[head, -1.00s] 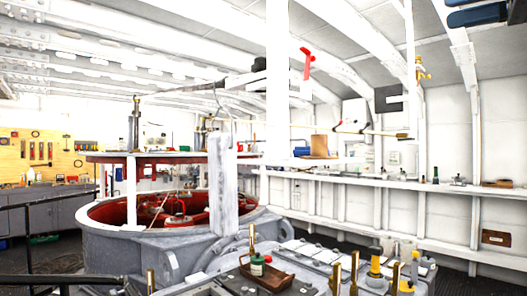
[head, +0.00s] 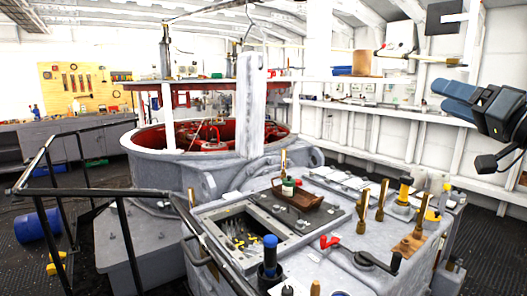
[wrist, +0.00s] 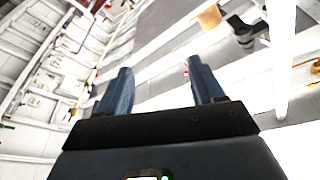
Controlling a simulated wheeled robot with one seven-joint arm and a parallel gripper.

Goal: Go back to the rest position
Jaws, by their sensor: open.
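My gripper (head: 446,97) is at the right edge of the head view, raised in the air above and behind the grey deck housing. Its blue fingers point left, and the dark wrist part behind them runs out of the frame. In the wrist view my gripper (wrist: 163,86) shows two blue fingers spread apart with nothing between them. Beyond the fingers are the white ceiling and wall, blurred by the angle. No object touches the fingers.
A grey housing (head: 330,262) fills the front, carrying a brown tray (head: 298,201) with a bottle, brass posts and a black-handled crank (head: 365,259). A white shelf (head: 400,112) runs along the back wall.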

